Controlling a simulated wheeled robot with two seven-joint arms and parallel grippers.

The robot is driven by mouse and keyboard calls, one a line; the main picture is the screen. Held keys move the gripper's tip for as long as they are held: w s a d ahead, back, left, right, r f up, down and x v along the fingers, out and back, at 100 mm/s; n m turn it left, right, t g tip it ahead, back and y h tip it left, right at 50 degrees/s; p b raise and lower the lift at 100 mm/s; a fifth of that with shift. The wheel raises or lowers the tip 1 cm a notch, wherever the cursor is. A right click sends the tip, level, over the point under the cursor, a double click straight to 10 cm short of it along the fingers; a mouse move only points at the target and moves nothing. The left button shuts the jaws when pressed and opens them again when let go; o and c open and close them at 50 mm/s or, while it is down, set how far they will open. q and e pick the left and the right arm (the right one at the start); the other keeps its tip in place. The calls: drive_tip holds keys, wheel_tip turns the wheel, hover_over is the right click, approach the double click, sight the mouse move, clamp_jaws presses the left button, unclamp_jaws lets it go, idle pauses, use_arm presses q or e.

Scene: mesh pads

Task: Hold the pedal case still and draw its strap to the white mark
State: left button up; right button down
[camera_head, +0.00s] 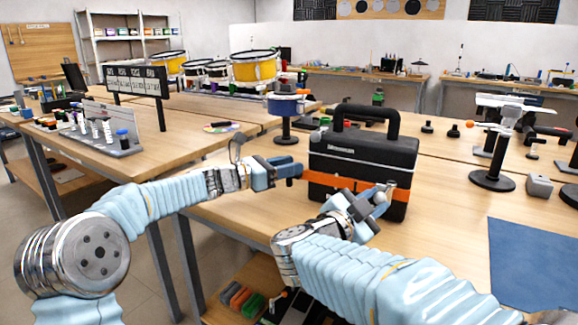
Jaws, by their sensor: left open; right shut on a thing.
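The black pedal case (362,157) stands upright on the wooden table, its handle on top and an orange strap (330,180) running across its lower front. My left gripper (292,171) is open at the case's left side, close to its edge; I cannot tell whether it touches. My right gripper (383,193) is at the front right of the case, shut on the strap near its right part. The gripper hides that part of the strap. I cannot clearly make out the white mark.
A blue mat (532,265) lies at the table's front right. A black stand (492,180) and a small grey block (539,186) are right of the case. A blue round pad on a stand (286,105) is behind it on the left. Bare table lies between case and mat.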

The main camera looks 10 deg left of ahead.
use_arm(q)
drive_tip(key=shift+w+d, duration=0.2)
clamp_jaws()
drive_tip(key=a, duration=0.2)
drive_tip(key=w+a, duration=0.1)
drive_tip(key=a, duration=0.2)
drive_tip(key=shift+w, duration=0.1)
unclamp_jaws()
drive_tip(key=shift+d, duration=0.1)
